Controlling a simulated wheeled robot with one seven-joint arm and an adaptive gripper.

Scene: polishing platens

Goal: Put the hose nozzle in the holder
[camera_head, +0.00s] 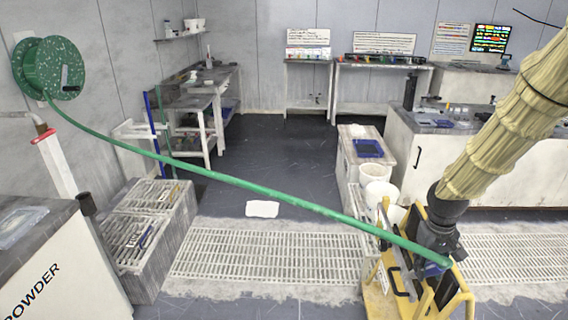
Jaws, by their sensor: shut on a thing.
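A green hose (220,177) runs taut from a speckled green reel (48,68) on the left wall, sloping down across the view to my gripper (434,272). My gripper is at the lower right, shut on the hose's nozzle end, where a small blue part (436,266) shows. Most of the nozzle is hidden by the fingers. I cannot tell for sure which thing is the holder. A black open-topped cylinder (86,204) beside the powder cabinet at the left may be it, far from my gripper.
A yellow folding stand (376,290) is right by my gripper; I cannot tell whether they touch. White buckets (377,172) and a low cabinet stand behind it. Grey slatted crates (150,225) are at the left. The middle floor is mostly clear, with a white sheet (262,209).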

